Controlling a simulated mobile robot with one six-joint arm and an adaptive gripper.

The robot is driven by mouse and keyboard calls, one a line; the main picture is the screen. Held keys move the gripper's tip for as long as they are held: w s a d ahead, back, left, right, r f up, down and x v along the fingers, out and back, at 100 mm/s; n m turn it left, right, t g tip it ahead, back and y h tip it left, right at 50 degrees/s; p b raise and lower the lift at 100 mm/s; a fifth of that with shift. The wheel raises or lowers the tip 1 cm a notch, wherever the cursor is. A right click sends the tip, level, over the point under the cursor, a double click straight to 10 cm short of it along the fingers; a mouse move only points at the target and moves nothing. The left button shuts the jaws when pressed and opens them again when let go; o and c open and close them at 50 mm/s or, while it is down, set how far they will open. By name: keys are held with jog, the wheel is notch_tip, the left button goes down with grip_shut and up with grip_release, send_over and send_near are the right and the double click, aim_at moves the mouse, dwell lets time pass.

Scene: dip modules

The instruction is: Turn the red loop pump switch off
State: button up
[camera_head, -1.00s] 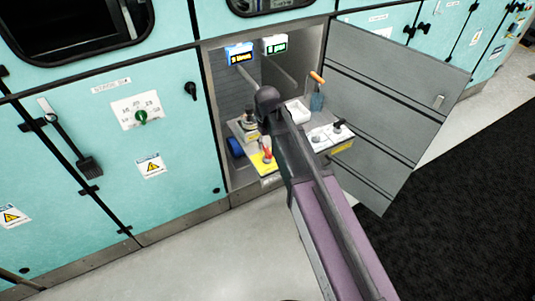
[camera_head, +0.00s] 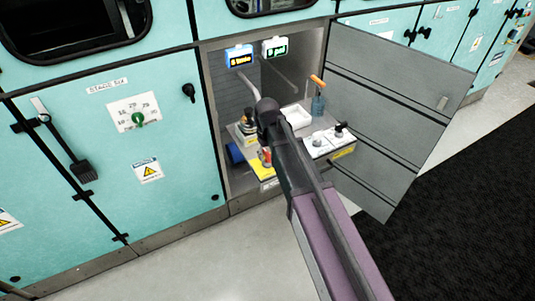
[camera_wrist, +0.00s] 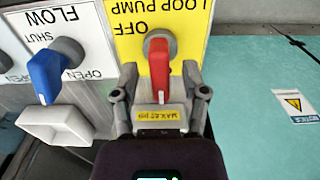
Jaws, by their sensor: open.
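The red loop pump switch (camera_wrist: 159,66) is a red lever on a grey round pivot, on a yellow panel (camera_wrist: 185,22) lettered LOOP PUMP and OFF. The lettering is upside down in the wrist view, and the lever points down there. My gripper (camera_wrist: 161,94) is open, with one finger on each side of the lever's free end. Gaps show between lever and fingers. In the head view the red switch (camera_head: 266,155) shows small beside my arm, and the gripper's fingers are hard to make out.
A blue lever (camera_wrist: 45,76) on a white FLOW panel stands left of the gripper in the wrist view, above a white square tray (camera_wrist: 57,124). In the head view the cabinet's grey door (camera_head: 395,115) stands open at right. Two lit displays (camera_head: 239,56) (camera_head: 275,47) hang inside.

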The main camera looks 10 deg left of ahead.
grip_shut()
jog(key=shift+m, duration=0.3)
jog(key=m, duration=0.7)
jog(key=shift+m, duration=0.4)
jog(key=m, duration=0.4)
jog(key=shift+m, duration=0.3)
jog(key=m, duration=0.5)
